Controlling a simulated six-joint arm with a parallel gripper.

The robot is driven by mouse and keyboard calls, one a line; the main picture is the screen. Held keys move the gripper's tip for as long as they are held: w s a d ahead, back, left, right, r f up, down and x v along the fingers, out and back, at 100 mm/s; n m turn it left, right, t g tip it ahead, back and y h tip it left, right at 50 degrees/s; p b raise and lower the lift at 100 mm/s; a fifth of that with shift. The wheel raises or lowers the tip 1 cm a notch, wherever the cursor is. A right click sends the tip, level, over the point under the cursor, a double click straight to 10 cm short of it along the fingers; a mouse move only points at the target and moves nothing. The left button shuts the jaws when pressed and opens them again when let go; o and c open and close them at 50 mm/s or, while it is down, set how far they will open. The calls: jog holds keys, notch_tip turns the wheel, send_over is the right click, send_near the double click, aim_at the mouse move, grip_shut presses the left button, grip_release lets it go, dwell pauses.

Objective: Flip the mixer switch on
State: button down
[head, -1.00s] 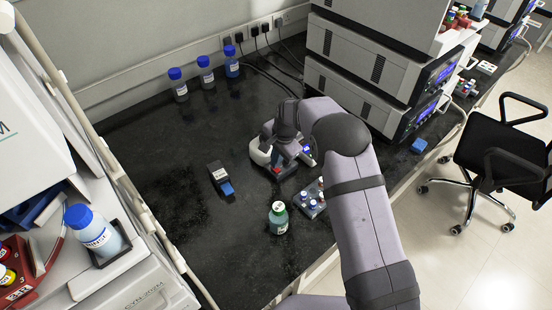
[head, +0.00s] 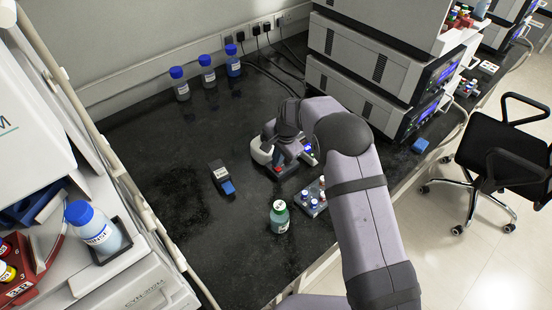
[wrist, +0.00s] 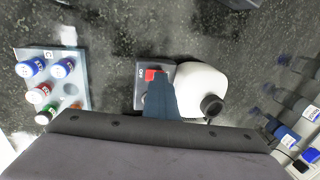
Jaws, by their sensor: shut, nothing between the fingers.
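The mixer (head: 260,154) is a small white device on the black bench, partly hidden behind my arm in the head view. In the wrist view its white body (wrist: 200,80) has a black round part beside a grey panel. A red switch (wrist: 152,73) shows at the top of that panel. It also shows in the head view (head: 278,168). My gripper (wrist: 159,84) is shut and empty, with its blue-grey fingers over the grey panel right by the red switch. I cannot tell whether they touch it or which way the switch is set.
A rack (wrist: 52,80) with capped vials stands beside the mixer. Several blue-capped bottles (head: 208,72) stand at the back. The bench's left middle is clear.

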jog(key=shift+s+d+f, duration=0.3)
jog(key=shift+s+d, duration=0.15)
jog(key=shift+s, duration=0.15)
jog(key=shift+r, duration=0.1)
jog(key=shift+r+p, duration=0.6)
jog(key=shift+p, duration=0.05)
jog(key=p+v, duration=0.2)
jog(key=v, duration=0.1)
jog(key=shift+r+p, duration=0.4)
jog(key=shift+d+r+b, duration=0.15)
jog(key=shift+r+b, duration=0.1)
jog(key=shift+b, duration=0.55)
jog(key=b+v, duration=0.2)
jog(key=v, duration=0.6)
jog(key=shift+r, duration=0.3)
jog(key=shift+s+f, duration=0.1)
